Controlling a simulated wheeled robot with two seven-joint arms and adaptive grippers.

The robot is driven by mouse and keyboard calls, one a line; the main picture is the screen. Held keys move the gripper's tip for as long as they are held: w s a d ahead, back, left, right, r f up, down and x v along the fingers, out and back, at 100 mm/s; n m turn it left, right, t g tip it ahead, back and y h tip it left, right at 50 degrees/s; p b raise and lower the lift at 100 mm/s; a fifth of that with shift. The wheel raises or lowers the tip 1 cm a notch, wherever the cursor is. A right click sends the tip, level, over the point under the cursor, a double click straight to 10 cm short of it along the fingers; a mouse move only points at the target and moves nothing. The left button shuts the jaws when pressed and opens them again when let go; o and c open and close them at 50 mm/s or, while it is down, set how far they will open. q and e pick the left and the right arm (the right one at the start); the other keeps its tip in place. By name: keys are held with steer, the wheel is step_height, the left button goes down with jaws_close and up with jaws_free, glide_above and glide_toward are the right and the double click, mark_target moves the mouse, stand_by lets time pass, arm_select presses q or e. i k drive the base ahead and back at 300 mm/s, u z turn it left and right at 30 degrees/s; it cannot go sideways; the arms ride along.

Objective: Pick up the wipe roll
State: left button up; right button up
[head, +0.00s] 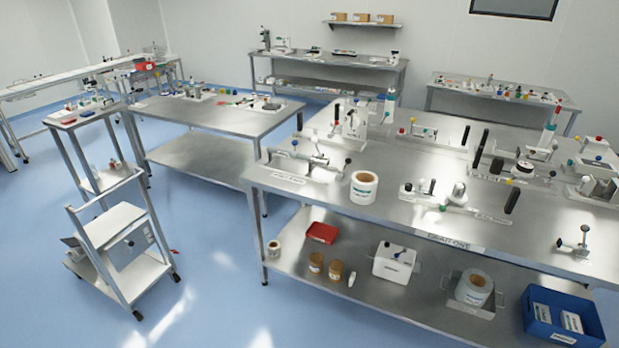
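A second, greyer roll (474,288) with a label sits in a metal tray (450,297) on the lower shelf. The label text is too small to read, so I cannot tell which is the wipe roll. Neither of my grippers shows in the head view.
Clamp-like fixtures (312,163) stand left of the white roll, others to its right. The lower shelf (370,292) holds a red case (322,233), a white box (394,262) and a blue crate (562,318). A cart (115,225) stands left; the blue floor before the table is clear.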

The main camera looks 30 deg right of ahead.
mark_target(364, 184)
steer(key=u, duration=0.25)
steer(key=i, duration=2.35)
steer(key=z, duration=0.8)
